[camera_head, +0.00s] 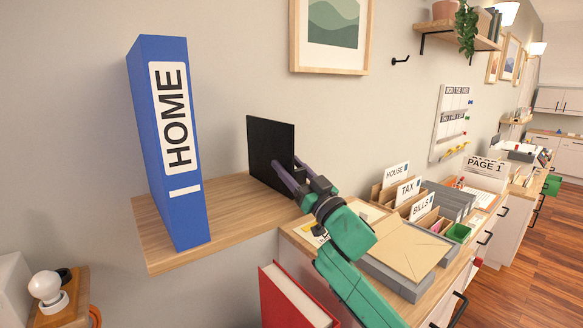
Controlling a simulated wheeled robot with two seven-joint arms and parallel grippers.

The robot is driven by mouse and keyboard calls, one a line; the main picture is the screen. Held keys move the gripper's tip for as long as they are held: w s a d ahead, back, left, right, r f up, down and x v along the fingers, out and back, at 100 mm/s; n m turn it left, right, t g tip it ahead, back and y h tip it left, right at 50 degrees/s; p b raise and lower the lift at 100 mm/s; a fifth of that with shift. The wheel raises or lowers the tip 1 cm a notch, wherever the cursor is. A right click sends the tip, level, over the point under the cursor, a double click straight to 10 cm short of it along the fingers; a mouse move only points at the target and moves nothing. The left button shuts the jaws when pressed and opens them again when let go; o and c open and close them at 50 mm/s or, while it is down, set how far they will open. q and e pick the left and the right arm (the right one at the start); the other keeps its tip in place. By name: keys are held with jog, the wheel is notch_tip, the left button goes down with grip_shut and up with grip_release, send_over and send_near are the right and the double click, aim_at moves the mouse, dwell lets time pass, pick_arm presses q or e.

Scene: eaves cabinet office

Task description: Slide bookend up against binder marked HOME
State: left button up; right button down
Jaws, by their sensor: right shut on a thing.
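The blue binder marked HOME (168,140) stands upright at the left of a wooden shelf (232,212). The black bookend (268,148) stands upright on the same shelf, further back and to the right. A wide gap of bare shelf lies between the two. My right gripper (283,168), on a green arm coming from the lower right, has its purple fingers at the bookend's right edge and is shut on it. The fingertips and the bookend's base are partly hidden. My left gripper is not in view.
A red binder (292,300) stands below the shelf's front. Right of the shelf, a cabinet top holds envelopes (400,250) and a sorter marked HOUSE, TAX and BILLS (408,192). A lamp with a white bulb (45,286) is at lower left.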

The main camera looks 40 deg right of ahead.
jog(key=a, duration=0.7)
jog(key=a+b, duration=0.1)
jog(key=a, duration=0.6)
jog(key=shift+w+a+f, duration=0.1)
jog(key=shift+w+a, duration=0.05)
jog(key=shift+w, duration=0.05)
jog(key=shift+c, duration=1.9)
grip_release()
jog(key=shift+s, duration=0.1)
